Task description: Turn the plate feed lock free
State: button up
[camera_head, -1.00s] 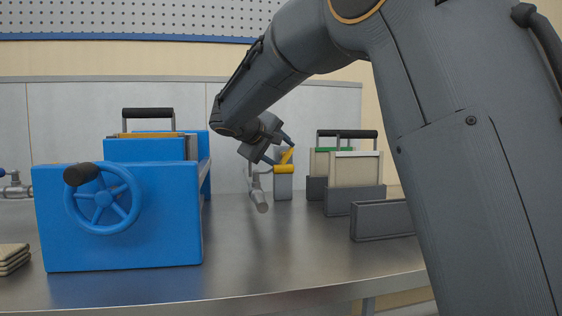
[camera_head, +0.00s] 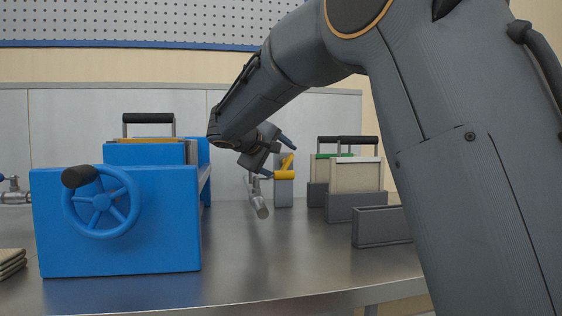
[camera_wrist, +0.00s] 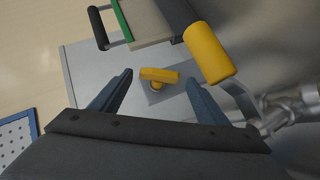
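A yellow T-shaped handle (camera_wrist: 158,74) sits on a grey block in the wrist view; I take it to be the plate feed lock. In the head view the yellow handle (camera_head: 288,161) stands above the grey block (camera_head: 284,194), partly behind my gripper. My gripper (camera_head: 276,158) is open and empty, its two blue fingers apart. In the wrist view the fingers of my gripper (camera_wrist: 158,80) appear on either side of the yellow handle. Contact cannot be told.
A yellow cylindrical grip (camera_wrist: 211,52) on a metal lever is close right of the fingers. Grey holders with plates (camera_head: 356,176) stand to the right, near an empty grey holder (camera_head: 382,227). A blue housing with a handwheel (camera_head: 102,202) stands left.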

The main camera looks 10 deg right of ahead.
jog(key=p+v, duration=0.1)
jog(key=v, duration=0.6)
jog(key=shift+s+a+r, duration=0.15)
jog(key=shift+s+a, duration=0.1)
jog(key=shift+a, duration=0.05)
